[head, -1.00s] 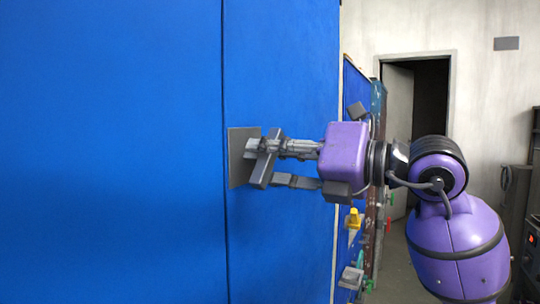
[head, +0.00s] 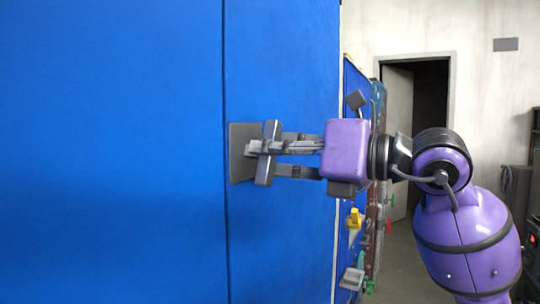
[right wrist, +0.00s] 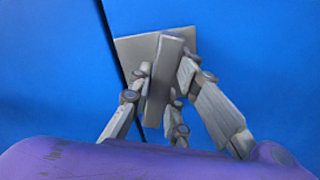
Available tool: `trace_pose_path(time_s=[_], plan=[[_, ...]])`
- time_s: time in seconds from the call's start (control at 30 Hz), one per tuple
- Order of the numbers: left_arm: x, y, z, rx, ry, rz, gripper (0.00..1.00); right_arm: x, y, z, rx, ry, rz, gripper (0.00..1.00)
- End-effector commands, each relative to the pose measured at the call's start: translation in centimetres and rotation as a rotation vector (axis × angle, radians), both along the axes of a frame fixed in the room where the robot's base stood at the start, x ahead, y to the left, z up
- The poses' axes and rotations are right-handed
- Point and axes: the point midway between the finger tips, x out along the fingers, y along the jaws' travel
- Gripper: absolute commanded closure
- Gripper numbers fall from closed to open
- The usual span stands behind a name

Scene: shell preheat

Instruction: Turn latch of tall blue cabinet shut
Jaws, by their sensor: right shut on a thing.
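The tall blue cabinet (head: 110,150) fills the left and middle of the head view, and a dark vertical seam runs between its two door panels. A grey square latch plate (head: 238,168) sits just right of the seam. The grey latch handle (head: 264,174) on it stands nearly upright, with its top leaning slightly right. My right gripper (head: 262,154) reaches in from the right and is shut on the handle. In the right wrist view, the handle (right wrist: 168,70) stands between my fingers (right wrist: 162,84) in front of the plate (right wrist: 128,46). My left gripper is not in view.
Right of the cabinet's edge is a blue side panel with small items, among them a yellow one (head: 354,218) and a grey one (head: 351,278). Behind are a pale wall and a dark open doorway (head: 431,100). Floor shows at the lower right.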

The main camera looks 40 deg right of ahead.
Motion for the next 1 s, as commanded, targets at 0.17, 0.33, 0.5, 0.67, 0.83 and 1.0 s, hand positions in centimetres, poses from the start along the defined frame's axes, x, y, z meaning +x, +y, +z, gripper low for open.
trace_pose_path(time_s=[0.17,0.33,0.5,0.67,0.83,1.0], plan=[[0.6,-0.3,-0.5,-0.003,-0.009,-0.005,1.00,0.0,0.1,-0.2,-0.131,-0.050,-0.001,1.00],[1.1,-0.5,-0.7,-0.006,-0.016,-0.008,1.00,0.0,0.1,-0.2,-0.233,-0.093,0.000,1.00],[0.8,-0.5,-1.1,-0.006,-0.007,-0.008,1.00,0.0,0.1,-0.1,-0.304,-0.124,-0.001,1.00],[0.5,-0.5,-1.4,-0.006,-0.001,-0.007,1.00,0.0,0.1,0.0,-0.341,-0.140,-0.001,1.00],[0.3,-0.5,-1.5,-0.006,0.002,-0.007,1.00,0.0,0.1,0.0,-0.358,-0.147,-0.001,1.00],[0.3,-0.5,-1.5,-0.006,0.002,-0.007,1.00,0.0,0.1,0.0,-0.360,-0.148,-0.001,1.00]])
